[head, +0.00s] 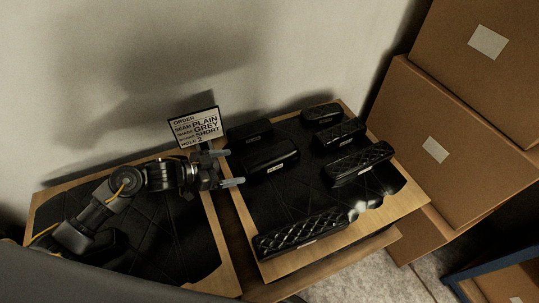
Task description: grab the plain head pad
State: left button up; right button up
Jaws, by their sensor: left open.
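Several black pads lie on the right board. Two look smooth and plain: one at the back left (250,132) and a larger one in front of it (271,156). A small pad at the back (322,114) is too dark to tell its surface. Each bears a small light label that I cannot read, so I cannot tell which is the head pad. My left gripper (227,167) is open and empty, its fingers pointing right, just left of the larger plain pad. My right gripper is not in view.
Quilted pads lie at the right (341,133), (361,163) and front (300,234) of the right board (408,200). An order card (195,127) reading plain, grey, short, hole 2 stands behind my gripper. Cardboard boxes (445,140) stack at the right. The right board's middle is clear.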

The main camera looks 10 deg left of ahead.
aim_at(257, 162)
pick_arm(q)
jog(key=p+x, duration=0.1)
jog(key=x, duration=0.9)
jog(key=shift+f, duration=0.1)
jog(key=c, duration=1.2)
